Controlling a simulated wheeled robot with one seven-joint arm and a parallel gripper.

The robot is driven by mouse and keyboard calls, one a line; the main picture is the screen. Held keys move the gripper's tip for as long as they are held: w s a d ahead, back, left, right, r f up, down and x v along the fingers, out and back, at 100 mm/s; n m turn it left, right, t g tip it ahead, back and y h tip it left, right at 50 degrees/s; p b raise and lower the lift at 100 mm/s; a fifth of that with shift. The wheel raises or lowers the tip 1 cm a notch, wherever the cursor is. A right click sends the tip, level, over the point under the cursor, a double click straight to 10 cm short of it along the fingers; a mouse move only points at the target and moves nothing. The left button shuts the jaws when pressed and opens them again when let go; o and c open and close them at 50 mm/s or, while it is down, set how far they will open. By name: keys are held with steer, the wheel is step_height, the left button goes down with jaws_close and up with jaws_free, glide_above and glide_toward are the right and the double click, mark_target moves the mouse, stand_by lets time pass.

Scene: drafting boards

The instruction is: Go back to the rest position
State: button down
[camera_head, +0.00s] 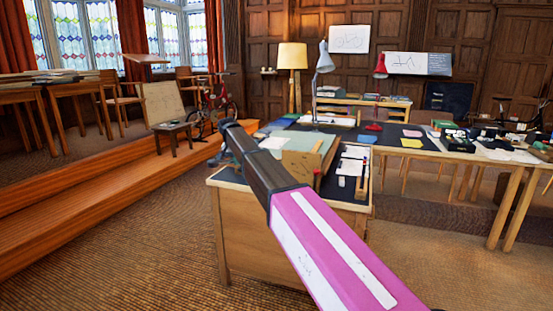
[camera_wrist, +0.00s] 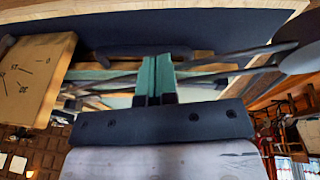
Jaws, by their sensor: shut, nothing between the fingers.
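My gripper (camera_wrist: 157,62) shows in the wrist view, with its two teal fingers together and nothing between them. In the head view my arm, pink and white with a black far part, reaches up from the bottom right over the near desk (camera_head: 250,240). The gripper itself cannot be made out there. In the wrist view a pale wooden block with clock-like marks (camera_wrist: 32,82) is at the left, and a dark board-like surface (camera_wrist: 150,27) spans the top.
On the desk stand a grey lamp (camera_head: 324,62) and a wooden box (camera_head: 300,166). A long table (camera_head: 450,155) with a red lamp (camera_head: 381,68) and several items runs to the right. An orange wooden step (camera_head: 100,205) lies left. Carpet (camera_head: 150,265) in front is clear.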

steer(key=s+d+f+n+g, duration=0.1)
steer(key=s+d+f, duration=0.6)
steer(key=d+f, duration=0.3)
steer(key=s+d+f+n, duration=0.1)
steer(key=s+d+f, duration=0.6)
steer(key=d+f, duration=0.3)
steer(key=s+d+f, duration=0.3)
steer(key=s+d, duration=0.2)
steer(key=s, duration=0.2)
steer(key=s+d+f+y, duration=0.1)
steer(key=s+d+f, duration=0.3)
steer(key=s+d, duration=0.2)
steer(key=s+d+f+n+g+y, duration=0.1)
steer(key=s+d+f, duration=0.2)
steer(key=s, duration=0.6)
steer(key=d, duration=0.2)
steer(key=shift+d+f, duration=0.2)
steer(key=shift+d, duration=0.1)
